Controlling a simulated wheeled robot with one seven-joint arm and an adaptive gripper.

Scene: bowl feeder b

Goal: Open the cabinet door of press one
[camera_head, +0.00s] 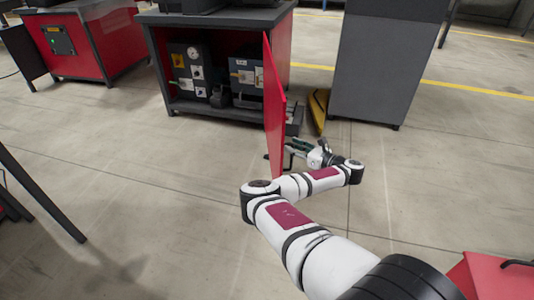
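The press cabinet (222,19) stands at the top middle, with a dark top and red sides. Its red door (273,105) is swung well out towards me, seen almost edge-on. The opening shows gauges and a control box (188,72) on the left and a blue-grey unit (246,76) on the right. My gripper (292,148) is low beside the door's right-hand face, near its lower end. The door hides part of the gripper, so I cannot tell whether it touches the door or how its fingers stand.
A tall grey cabinet (385,70) stands to the right, with a yellow object (319,108) on the floor beside it. Another red cabinet (85,45) is at the upper left. A dark frame leg (42,195) is at the left edge. The floor left of the door is clear.

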